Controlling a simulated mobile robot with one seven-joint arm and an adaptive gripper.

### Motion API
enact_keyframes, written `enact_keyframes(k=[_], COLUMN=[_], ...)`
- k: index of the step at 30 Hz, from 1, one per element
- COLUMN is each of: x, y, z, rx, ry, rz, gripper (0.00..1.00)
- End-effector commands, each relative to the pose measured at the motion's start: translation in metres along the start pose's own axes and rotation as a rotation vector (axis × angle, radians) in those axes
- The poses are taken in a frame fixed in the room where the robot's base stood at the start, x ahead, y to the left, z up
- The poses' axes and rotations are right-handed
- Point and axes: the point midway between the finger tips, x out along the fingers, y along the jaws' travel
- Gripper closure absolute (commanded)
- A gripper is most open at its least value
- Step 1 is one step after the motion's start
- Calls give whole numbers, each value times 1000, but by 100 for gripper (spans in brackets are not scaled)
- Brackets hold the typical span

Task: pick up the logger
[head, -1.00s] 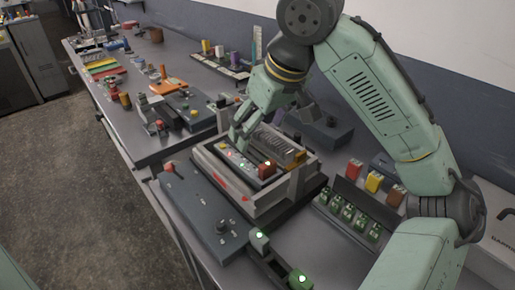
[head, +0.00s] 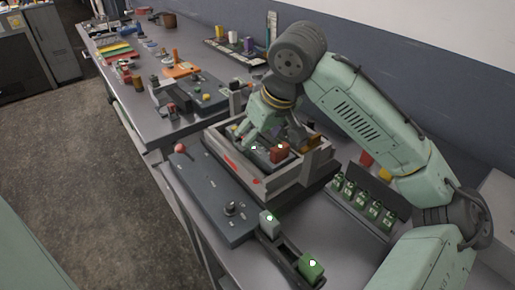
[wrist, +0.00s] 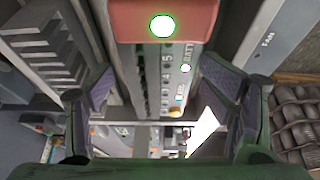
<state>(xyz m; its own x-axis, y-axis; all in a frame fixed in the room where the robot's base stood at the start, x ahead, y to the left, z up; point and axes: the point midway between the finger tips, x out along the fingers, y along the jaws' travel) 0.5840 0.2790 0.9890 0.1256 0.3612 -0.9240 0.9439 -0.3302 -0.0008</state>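The logger appears to be the long grey device with a red end (head: 279,153) and small lit lamps, lying in a grey, open-topped pan (head: 258,181). My gripper (head: 262,143) is down inside the pan over the device. In the wrist view my gripper (wrist: 160,88) is open, one finger on each side of the labelled face, with gaps visible. The far end of the device is hidden by my gripper.
A dark panel with a red knob (head: 180,148) lies left of the pan. A rack of green items (head: 361,203) is to the right. Ribbed dark objects (wrist: 298,120) lie close to the right finger.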

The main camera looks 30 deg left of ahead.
Motion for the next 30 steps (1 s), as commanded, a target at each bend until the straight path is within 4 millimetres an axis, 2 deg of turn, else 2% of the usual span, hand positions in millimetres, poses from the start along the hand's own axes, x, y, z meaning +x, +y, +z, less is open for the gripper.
enact_keyframes(k=[3,26,30], x=[0,-1,-1], y=[-1,0,0], z=[0,0,0], rx=[-2,-1,-1], ry=[-1,-1,0], rz=[-1,-1,0], gripper=[27,79,79])
